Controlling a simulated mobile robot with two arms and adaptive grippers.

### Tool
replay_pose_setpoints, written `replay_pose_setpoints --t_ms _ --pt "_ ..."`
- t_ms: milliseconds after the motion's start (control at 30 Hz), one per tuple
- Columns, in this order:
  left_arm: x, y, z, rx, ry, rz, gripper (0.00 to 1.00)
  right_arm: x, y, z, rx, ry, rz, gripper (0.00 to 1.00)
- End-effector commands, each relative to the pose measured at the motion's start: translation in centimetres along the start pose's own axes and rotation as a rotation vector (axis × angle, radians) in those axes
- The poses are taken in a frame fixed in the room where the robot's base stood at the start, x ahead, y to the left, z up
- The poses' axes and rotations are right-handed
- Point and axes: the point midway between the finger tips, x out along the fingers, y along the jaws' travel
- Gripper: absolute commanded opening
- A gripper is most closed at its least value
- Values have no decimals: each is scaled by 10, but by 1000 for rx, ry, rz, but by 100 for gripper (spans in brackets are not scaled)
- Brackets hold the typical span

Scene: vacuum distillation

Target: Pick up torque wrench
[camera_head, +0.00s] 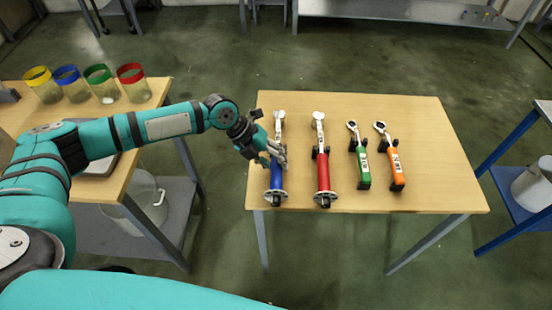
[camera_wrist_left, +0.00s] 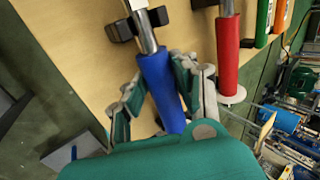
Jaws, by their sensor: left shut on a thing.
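The blue-handled wrench (camera_head: 277,180) lies at the left end of the wooden table, its head pointing to the back. My left gripper (camera_head: 272,152) is over its handle, shut on it. In the left wrist view the blue handle (camera_wrist_left: 160,78) runs between the two fingers of the left gripper (camera_wrist_left: 163,92). The wrench seems still on its black holder (camera_wrist_left: 137,24); any lift cannot be told. A red-handled wrench (camera_head: 322,172), a green one (camera_head: 363,170) and an orange one (camera_head: 396,168) lie to its right. My right gripper is not in view.
The wooden table (camera_head: 440,170) is bare on its right side. A second table at left holds several glass jars with coloured rims, one blue-rimmed (camera_head: 70,85). A blue-framed stand (camera_head: 520,140) with a metal pot (camera_head: 535,185) is at far right.

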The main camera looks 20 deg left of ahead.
Motion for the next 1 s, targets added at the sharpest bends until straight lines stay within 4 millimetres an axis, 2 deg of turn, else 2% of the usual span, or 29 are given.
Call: replay_pose_setpoints --t_ms 400,667,1000 --pt "-30 -23 2 6 -7 -8 0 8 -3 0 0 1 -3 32" --pt "-48 4 -30 3 -4 -3 0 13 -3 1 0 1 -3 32" --pt "-85 46 -87 2 -5 -2 0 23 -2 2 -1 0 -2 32"
